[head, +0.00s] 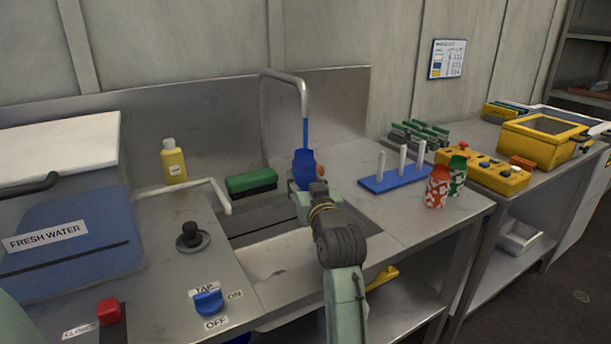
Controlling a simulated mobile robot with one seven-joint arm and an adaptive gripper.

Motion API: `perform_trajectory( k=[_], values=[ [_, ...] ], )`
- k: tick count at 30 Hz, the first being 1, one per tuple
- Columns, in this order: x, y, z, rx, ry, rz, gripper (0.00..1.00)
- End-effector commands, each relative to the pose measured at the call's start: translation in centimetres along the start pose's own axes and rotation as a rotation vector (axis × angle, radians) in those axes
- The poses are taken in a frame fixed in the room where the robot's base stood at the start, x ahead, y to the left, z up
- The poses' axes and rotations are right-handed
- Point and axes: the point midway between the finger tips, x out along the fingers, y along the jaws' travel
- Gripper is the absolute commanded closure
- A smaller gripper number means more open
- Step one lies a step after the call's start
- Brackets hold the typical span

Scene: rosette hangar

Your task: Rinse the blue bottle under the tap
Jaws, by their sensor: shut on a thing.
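The blue bottle (303,174) is over the sink, under the grey curved tap (284,75). A thin blue stream of water (305,130) runs from the spout down to the bottle's top. My gripper (306,184) is shut on the bottle, and my arm hides its lower part. The bottle looks about upright. The blue tap lever (208,302) is at the front of the counter, among TAP, ON and OFF labels. The sink (275,260) is partly hidden by my arm.
A FRESH WATER tank (70,240) fills the left. A black knob (189,237) sits left of the sink.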

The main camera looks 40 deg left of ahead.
Motion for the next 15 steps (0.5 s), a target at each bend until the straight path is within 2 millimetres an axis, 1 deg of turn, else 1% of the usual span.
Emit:
perform_trajectory(
  k=[15],
  values=[
    [-3.9,-1.5,-0.1,0.0,0.002,-0.001,0.79]
  ],
)
